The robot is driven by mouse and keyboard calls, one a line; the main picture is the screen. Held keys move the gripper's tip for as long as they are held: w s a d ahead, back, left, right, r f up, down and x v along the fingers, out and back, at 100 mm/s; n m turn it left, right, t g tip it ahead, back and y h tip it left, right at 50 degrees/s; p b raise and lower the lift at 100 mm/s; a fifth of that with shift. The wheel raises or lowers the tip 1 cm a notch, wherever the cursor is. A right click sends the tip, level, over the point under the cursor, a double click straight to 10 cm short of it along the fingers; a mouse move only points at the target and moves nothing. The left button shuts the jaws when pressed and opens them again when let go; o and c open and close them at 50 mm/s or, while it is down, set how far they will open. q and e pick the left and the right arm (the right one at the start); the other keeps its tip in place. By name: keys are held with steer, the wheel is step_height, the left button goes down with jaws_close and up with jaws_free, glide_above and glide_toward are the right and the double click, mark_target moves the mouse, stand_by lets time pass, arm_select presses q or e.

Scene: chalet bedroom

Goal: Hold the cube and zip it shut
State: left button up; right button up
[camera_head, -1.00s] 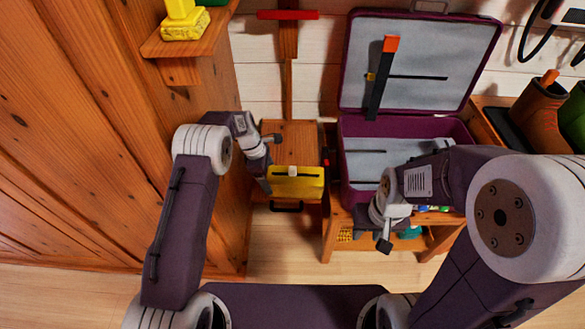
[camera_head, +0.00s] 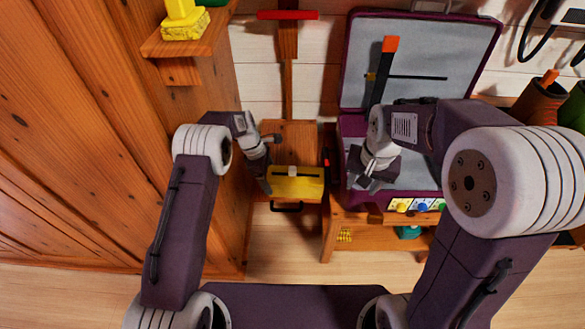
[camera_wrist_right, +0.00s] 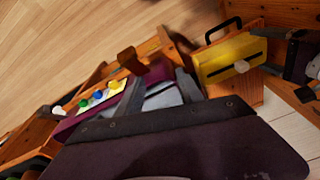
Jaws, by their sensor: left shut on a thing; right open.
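The yellow cube (camera_head: 310,187) sits at the front of a small wooden stand, with a dark slot across its top. A small white pull (camera_head: 292,170) sits around the middle of the slot. In the right wrist view the cube (camera_wrist_right: 215,55) is at the upper right, its pull (camera_wrist_right: 241,67) on the slot. My left gripper (camera_head: 266,179) is shut on the cube's left side; it shows at the right edge of the wrist view. My right gripper (camera_head: 368,183) is open and empty, over the suitcase's left part, right of the cube and apart from it.
An open purple suitcase (camera_head: 433,198) with its lid (camera_head: 430,45) raised stands on a wooden bench at the right. Colored buttons (camera_head: 423,207) line its front. The wooden stand (camera_head: 297,140) is bare behind the cube. Boots stand at the far right.

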steer(key=w+a+r, duration=0.2)
steer(key=w+a, duration=0.3)
steer(key=w, duration=0.4)
steer(key=n, duration=0.3)
glide_toward(293, 169)
steer(key=f, duration=0.3)
steer(key=w+f, duration=0.1)
steer(key=f, duration=0.6)
steer(key=shift+w+f, duration=0.1)
steer(key=shift+w, duration=0.2)
steer(key=shift+c, duration=0.3)
steer(key=c, duration=0.9)
